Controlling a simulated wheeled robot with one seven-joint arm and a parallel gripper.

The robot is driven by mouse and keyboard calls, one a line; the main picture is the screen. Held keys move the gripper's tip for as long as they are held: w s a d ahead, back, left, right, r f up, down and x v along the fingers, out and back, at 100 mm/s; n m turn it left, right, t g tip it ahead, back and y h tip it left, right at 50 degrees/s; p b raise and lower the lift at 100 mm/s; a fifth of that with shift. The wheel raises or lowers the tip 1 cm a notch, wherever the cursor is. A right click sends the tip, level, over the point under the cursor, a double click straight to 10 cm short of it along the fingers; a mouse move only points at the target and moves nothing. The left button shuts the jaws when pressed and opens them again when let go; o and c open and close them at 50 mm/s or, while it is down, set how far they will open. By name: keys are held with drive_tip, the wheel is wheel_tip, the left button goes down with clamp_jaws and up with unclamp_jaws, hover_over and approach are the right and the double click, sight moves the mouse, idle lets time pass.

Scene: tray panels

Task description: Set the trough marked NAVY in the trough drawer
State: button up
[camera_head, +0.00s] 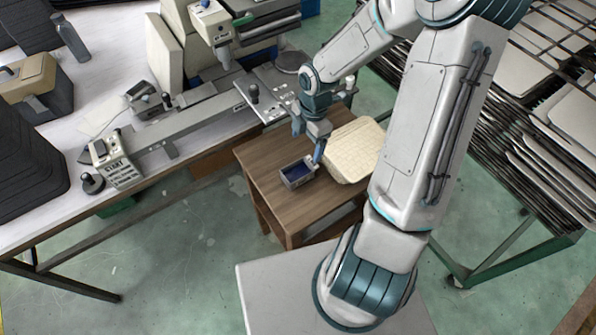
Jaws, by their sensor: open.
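A small grey trough (298,173) with a dark blue inside stands on the brown wooden side table (262,158). I cannot read any marking on it. My gripper (316,152) is open and points down at the trough's upper right edge. I cannot tell whether a finger touches the trough. The far finger is partly hidden by the gripper body. No drawer can be clearly made out in this view.
A cream ribbed slab or container (354,150) lies right of the trough, partly behind my arm. A long white bench (160,185) with a machine (150,150) stands at left. A rack of panels (555,140) stands at right. The side table's front is clear.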

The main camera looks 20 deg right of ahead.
drive_tip(key=b, duration=0.1)
hover_over(299, 175)
drive_tip(key=d, duration=0.1)
drive_tip(key=f, duration=0.8)
drive_tip(key=shift+s, duration=0.2)
drive_tip(key=shift+w+a+f, duration=0.1)
drive_tip(key=shift+a+f, duration=0.1)
drive_tip(key=shift+f, duration=1.15)
drive_tip(key=shift+w+a+f, duration=0.1)
drive_tip(key=shift+a+f, duration=0.1)
drive_tip(key=shift+f, duration=1.1)
drive_tip(key=c, duration=1.2)
drive_tip(key=shift+c, duration=0.8)
drive_tip(key=shift+r, duration=0.15)
